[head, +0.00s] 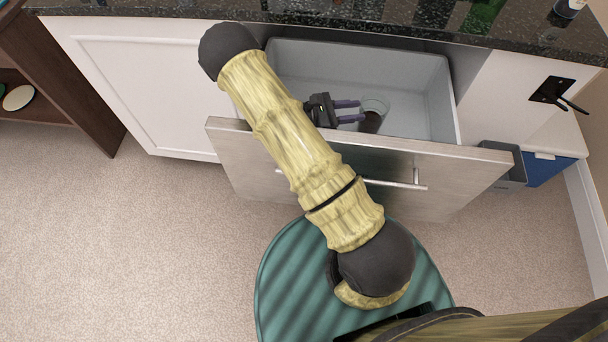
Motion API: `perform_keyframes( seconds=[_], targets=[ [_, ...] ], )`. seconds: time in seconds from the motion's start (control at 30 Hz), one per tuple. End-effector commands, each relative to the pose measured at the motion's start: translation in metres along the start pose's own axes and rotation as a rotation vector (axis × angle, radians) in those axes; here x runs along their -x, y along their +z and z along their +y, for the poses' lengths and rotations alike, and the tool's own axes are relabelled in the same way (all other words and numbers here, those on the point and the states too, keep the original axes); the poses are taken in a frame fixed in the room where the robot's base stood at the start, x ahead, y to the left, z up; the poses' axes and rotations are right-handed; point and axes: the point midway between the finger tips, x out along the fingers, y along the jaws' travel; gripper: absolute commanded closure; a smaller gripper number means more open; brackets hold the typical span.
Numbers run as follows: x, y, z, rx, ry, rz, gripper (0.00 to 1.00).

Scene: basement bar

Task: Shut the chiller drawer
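The chiller drawer (238,150) is pulled out from under the dark counter. Its metal front carries a bar handle (400,185), partly hidden by my arm. The grey inside of the drawer is in sight, with a cup (377,104) in it that has a light rim and dark inside. My gripper (361,110) is over the drawer's inside, behind the front panel. Its two fingers are spread apart and point right, with the tips beside the cup. I cannot tell whether they touch it. Nothing shows between the fingers.
A white cabinet door (150,85) is left of the drawer, and a dark wooden shelf (60,80) is farther left. A grey bin (502,165) and a blue box (545,170) stand at the right. The carpet (130,250) at left is clear.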

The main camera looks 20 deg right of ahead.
Motion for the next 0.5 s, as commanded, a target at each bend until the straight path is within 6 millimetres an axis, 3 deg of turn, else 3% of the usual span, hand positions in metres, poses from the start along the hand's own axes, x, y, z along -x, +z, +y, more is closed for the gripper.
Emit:
perform_keyframes(
  seconds=[0.03, 0.17, 0.5],
  targets=[
    [0.001, 0.024, -0.005, -0.022, -0.031, 0.036, 0.78],
    [0.005, 0.061, -0.021, -0.084, -0.121, 0.145, 1.0],
    [0.033, 0.156, -0.062, -0.282, -0.357, 0.448, 1.0]
  ],
)
